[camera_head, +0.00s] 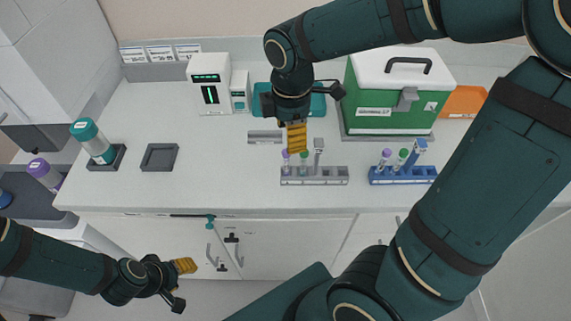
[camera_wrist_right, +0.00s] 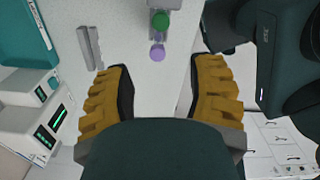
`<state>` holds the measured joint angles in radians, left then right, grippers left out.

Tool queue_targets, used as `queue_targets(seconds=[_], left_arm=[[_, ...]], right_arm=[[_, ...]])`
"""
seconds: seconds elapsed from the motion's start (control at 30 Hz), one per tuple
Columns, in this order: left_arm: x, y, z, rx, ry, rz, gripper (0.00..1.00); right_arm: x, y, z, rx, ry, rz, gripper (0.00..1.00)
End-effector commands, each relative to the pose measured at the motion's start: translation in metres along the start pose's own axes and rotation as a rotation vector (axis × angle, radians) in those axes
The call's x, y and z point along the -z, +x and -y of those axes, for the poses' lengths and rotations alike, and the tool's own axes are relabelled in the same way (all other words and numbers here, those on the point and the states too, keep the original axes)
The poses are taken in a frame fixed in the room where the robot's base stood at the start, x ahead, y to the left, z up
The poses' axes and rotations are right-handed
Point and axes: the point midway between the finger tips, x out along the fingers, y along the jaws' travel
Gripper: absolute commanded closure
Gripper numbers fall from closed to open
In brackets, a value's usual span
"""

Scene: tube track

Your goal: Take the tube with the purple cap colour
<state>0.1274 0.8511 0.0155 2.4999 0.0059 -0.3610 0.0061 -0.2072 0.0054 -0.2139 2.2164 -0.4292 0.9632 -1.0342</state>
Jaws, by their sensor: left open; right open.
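A tube with a purple cap (camera_head: 285,153) stands in the grey rack (camera_head: 330,176) near the table's front edge, beside a green-capped tube (camera_head: 304,156). Another purple-capped tube (camera_head: 386,153) stands in the blue rack (camera_head: 403,176) to the right. My right gripper (camera_head: 297,137) is open and empty, pointing down just over the grey rack's left end. In the right wrist view the purple cap (camera_wrist_right: 157,53) and green cap (camera_wrist_right: 160,20) show ahead of the parted fingertips (camera_wrist_right: 160,80). My left gripper (camera_head: 187,268) is open and empty in front of the table, low at left.
A green box with a white lid (camera_head: 382,123) stands behind the racks. White devices (camera_head: 209,85) stand at the back. A teal-capped bottle (camera_head: 93,140) and a dark square tray (camera_head: 159,157) are at left. A large purple-capped bottle (camera_head: 43,172) is further left. The table between tray and rack is clear.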

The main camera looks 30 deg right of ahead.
Motion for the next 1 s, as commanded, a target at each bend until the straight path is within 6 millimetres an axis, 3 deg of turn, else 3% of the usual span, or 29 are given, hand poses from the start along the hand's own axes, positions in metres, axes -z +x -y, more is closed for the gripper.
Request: queue_targets(seconds=[0.1, 0.37, 0.7, 1.0], left_arm=[[-0.002, 0.006, 0.002, 0.0, 0.001, 0.003, 0.53], [-0.004, 0.009, 0.003, -0.001, 0.003, 0.007, 0.53], [-0.009, 0.021, 0.008, -0.002, 0.006, 0.018, 0.53], [-0.009, 0.021, 0.008, -0.002, 0.006, 0.02, 0.53]], right_arm=[[0.0, 0.021, 0.0, 0.002, -0.001, 0.002, 0.45], [0.001, 0.038, 0.0, 0.001, -0.001, 0.0, 0.45], [0.006, 0.082, -0.001, 0.002, 0.0, 0.001, 0.45], [0.006, 0.085, -0.002, -0.001, 0.0, 0.0, 0.45]])
